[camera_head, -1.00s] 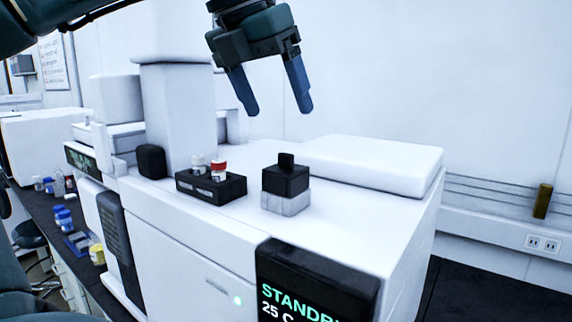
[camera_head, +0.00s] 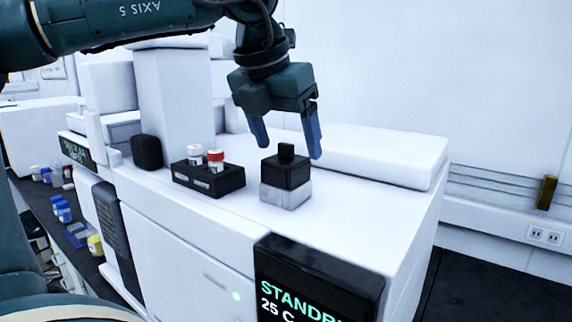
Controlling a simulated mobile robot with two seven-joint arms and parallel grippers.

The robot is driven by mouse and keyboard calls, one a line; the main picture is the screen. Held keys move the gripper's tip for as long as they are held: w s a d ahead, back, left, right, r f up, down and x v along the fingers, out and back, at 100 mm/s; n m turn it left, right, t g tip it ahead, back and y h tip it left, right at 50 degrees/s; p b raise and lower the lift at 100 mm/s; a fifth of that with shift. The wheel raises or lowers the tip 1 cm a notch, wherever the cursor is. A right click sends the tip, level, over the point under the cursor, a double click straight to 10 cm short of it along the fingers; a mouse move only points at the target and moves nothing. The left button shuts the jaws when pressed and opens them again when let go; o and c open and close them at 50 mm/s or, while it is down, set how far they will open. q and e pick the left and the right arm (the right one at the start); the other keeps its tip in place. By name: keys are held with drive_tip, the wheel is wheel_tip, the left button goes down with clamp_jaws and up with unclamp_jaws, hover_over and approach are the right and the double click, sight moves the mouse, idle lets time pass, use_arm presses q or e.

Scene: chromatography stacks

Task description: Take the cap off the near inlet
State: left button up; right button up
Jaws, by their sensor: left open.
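The near inlet (camera_head: 285,195) is a light grey block on top of the white instrument. A black cap (camera_head: 286,170) with a small upright tab sits on it. My left gripper (camera_head: 289,150) is open, with its two blue fingers pointing down. In the picture its fingers come down on either side of the cap's tab, one to the left and one to the right. I cannot tell whether they touch the cap; they look a little above or behind it. My right gripper is not in view.
A black rack (camera_head: 208,179) with a white-capped vial (camera_head: 194,154) and a red-capped vial (camera_head: 215,159) stands left of the inlet. A raised white panel (camera_head: 380,155) lies at the right. The white instrument's (camera_head: 185,240) front top is clear. A display (camera_head: 315,285) reads standby.

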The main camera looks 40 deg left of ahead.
sight(285, 144)
use_arm(q)
drive_tip(key=x, duration=0.3)
drive_tip(key=shift+f, duration=0.45)
drive_tip(key=c, duration=1)
